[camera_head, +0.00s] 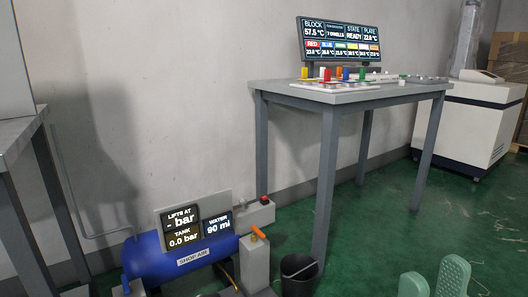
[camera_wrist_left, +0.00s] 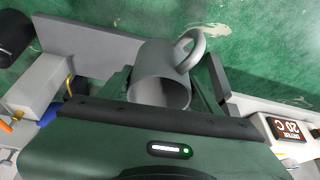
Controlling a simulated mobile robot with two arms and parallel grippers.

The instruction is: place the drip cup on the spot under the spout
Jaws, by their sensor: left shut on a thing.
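In the left wrist view a grey cup (camera_wrist_left: 158,66) with a loop handle is between the fingers of my left gripper (camera_wrist_left: 168,84), which is shut on it. The cup's open mouth faces the camera, and the handle points up and right. My left gripper and the cup do not show in the head view. My right gripper (camera_head: 434,279) shows at the bottom right of the head view, its two green fingers apart with nothing between them. The orange-handled valve (camera_head: 258,233) sits on a grey block beside the blue tank. I cannot make out the spot under the spout.
A blue tank (camera_head: 168,258) with a display panel (camera_head: 195,226) stands by the wall. A black bucket (camera_head: 299,274) is right of it. A grey table (camera_head: 375,93) carries a monitor (camera_head: 341,43) and coloured items. Green floor is clear at right.

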